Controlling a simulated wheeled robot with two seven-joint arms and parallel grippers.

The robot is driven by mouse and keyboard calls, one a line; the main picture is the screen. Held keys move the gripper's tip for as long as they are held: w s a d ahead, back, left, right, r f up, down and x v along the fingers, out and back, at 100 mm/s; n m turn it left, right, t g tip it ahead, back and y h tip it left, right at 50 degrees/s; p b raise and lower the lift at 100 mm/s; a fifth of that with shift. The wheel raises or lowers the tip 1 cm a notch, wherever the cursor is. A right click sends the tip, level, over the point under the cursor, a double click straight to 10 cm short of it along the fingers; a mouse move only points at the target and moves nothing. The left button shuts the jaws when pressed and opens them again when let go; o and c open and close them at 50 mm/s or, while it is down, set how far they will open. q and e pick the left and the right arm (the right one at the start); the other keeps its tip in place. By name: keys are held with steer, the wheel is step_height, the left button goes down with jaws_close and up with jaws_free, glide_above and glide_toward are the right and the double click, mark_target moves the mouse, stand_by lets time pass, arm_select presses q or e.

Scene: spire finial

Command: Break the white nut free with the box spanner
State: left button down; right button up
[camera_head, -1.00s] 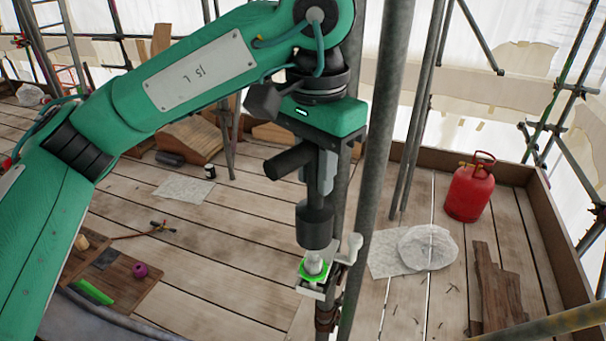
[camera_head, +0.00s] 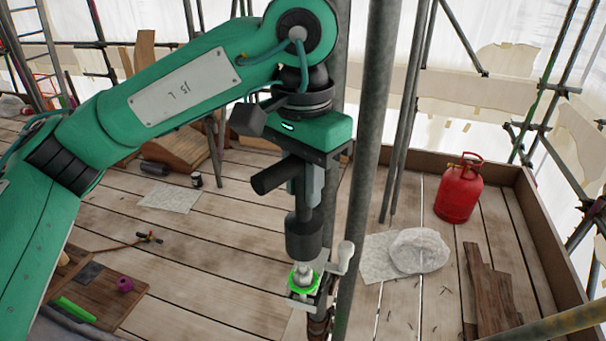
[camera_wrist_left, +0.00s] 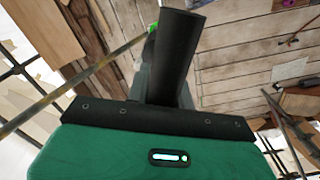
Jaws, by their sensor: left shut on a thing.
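My left gripper (camera_head: 303,188) is shut on the dark box spanner (camera_head: 304,238) and holds it upright, socket down. The spanner's thick handle (camera_head: 272,179) sticks out to the left, and a dark cylinder, seemingly this handle, fills the middle of the left wrist view (camera_wrist_left: 176,58). The white nut (camera_head: 302,269) sits directly below the socket, above a bright green ring (camera_head: 303,288) on a pale bracket at the pole. The socket's lower end meets or overlaps the nut's top in the picture; how far it is seated I cannot tell. My right gripper is out of view.
Steel poles (camera_head: 369,150) stand close to the right of the gripper. A white-ended lever (camera_head: 345,251) rises beside the bracket. The deck left of the bracket is mostly clear.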

mark_target(303, 225)
arm_select(q)
steer(key=shift+f+b, duration=1.35)
steer(key=shift+f, duration=2.75)
steer(key=shift+n+p, duration=1.7)
steer(key=shift+p, duration=0.15)
steer(key=shift+f+n+b, duration=0.25)
steer(key=shift+n+b, duration=0.05)
steer(key=shift+b, duration=0.25)
steer(key=shift+n+b, duration=1.6)
steer(key=shift+n, duration=0.4)
steer(key=shift+r, duration=0.3)
